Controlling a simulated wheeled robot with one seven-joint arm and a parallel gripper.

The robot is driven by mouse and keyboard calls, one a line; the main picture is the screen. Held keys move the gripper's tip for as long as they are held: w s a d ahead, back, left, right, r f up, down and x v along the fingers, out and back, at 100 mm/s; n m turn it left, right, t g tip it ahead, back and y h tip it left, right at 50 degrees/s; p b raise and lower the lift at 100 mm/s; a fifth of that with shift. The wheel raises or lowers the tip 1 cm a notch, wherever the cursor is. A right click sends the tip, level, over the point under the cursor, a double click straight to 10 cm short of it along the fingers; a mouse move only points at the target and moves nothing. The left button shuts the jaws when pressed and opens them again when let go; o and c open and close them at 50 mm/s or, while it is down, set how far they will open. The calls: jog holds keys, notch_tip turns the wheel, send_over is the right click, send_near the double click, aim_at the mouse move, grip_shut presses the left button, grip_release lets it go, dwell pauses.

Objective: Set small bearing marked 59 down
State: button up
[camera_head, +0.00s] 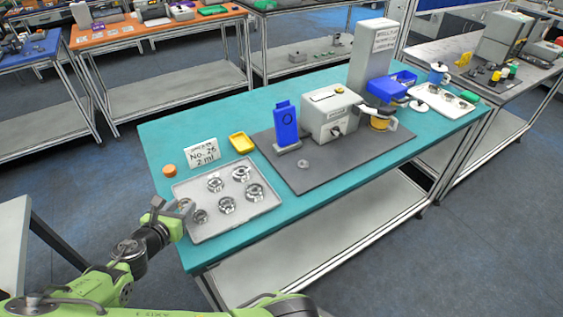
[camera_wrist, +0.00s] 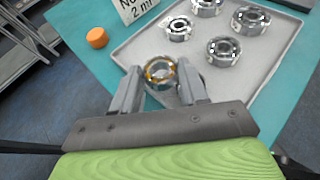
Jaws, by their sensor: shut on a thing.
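My gripper (camera_wrist: 161,88) is shut on a small ring-shaped bearing (camera_wrist: 160,71), which sits between the two fingertips in the wrist view. The bearing is silver with a brownish inner ring; no marking on it is legible. In the head view my gripper (camera_head: 172,210) is at the left edge of a light grey tray (camera_head: 229,225). In the wrist view the held bearing is over the tray's near left edge; I cannot tell whether it touches. Several silver bearings lie on the tray, among them one at its far left (camera_wrist: 179,29) and one in the middle (camera_wrist: 224,51).
A yellow dish (camera_head: 241,143) is beyond. A dark mat (camera_head: 315,178) to the right bears a blue stand (camera_head: 286,124), a grey machine (camera_head: 331,112) and a small ring (camera_head: 303,163).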

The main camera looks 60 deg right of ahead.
jog(key=d+m+g, duration=0.1)
jog(key=d, duration=0.2)
jog(key=s+d+r+g, duration=0.1)
jog(key=d, duration=0.3)
jog(key=d+m+g, duration=0.1)
jog(key=d, duration=0.3)
jog(key=shift+s+r+m+h, duration=0.25)
jog(key=shift+r+m+h, duration=0.05)
jog(key=shift+r+h, duration=0.1)
jog(key=s+d+r+m+g, duration=0.2)
jog(key=s+d, duration=0.2)
jog(key=d, duration=0.6)
notch_tip(320, 180, up, 4)
jog(key=m+g, duration=0.3)
jog(key=g, duration=0.1)
send_over(303, 161)
jog(key=a, duration=0.2)
jog(key=f, duration=0.3)
jog(key=f+b, duration=0.1)
jog(key=f, duration=0.6)
jog(key=shift+w+a, duration=0.1)
jog(key=shift+w, duration=0.25)
jog(key=shift+f, duration=0.15)
jog(key=o, duration=1.1)
jog(key=shift+f+b, duration=0.2)
jog(key=shift+b, duration=0.5)
